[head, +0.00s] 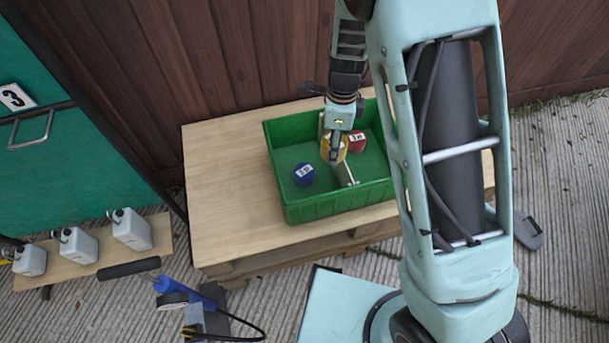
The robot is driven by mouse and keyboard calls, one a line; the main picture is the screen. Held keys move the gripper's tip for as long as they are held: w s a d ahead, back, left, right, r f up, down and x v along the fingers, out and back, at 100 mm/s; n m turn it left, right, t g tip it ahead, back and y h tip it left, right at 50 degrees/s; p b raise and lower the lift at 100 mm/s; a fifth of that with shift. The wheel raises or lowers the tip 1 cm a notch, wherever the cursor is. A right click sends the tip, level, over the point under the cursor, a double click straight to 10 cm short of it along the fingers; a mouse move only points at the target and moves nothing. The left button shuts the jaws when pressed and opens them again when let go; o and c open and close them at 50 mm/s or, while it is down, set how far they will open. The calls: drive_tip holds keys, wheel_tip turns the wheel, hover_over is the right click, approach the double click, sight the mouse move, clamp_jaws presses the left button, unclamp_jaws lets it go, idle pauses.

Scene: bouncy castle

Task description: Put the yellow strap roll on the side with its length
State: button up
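The yellow strap roll (342,153) is at my gripper (335,158), which points down over the green crate (305,208). The fingers cover the middle of the roll, and yellow shows on both sides of them. The roll seems held above the thin divider (346,174) that splits the crate into a left and a right side. The blue roll (304,177) lies in the left side. The red roll (357,143) lies in the right side, towards the back. Both bear white labels, too small to read surely. No label on the yellow roll can be read.
The crate stands on a wooden table (222,190), clear at its left. My arm hides the crate's right end. A low bench (85,262) with white canisters (131,229) is at left. A blue tool with a cable (185,292) lies on the floor. A wooden fence is behind.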

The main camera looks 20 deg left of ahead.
drive_tip(key=s+a+f+m+b, duration=0.1)
drive_tip(key=f+m+b, duration=0.1)
drive_tip(key=f, duration=0.5)
drive_tip(key=s+a+f+m+b, duration=0.1)
drive_tip(key=a+f+m+b, duration=0.1)
drive_tip(key=f, duration=0.6)
drive_tip(key=s+a+f+m+b, duration=0.1)
drive_tip(key=f+m+b, duration=0.3)
drive_tip(key=f, duration=0.3)
drive_tip(key=shift+s+a+f+m, duration=0.25)
drive_tip(key=shift+s+m, duration=0.15)
drive_tip(key=shift+m, duration=0.1)
drive_tip(key=shift+f, duration=0.1)
drive_tip(key=o, duration=1.4)
wheel_tip(320, 180, up, 12)
drive_tip(key=p, duration=0.4)
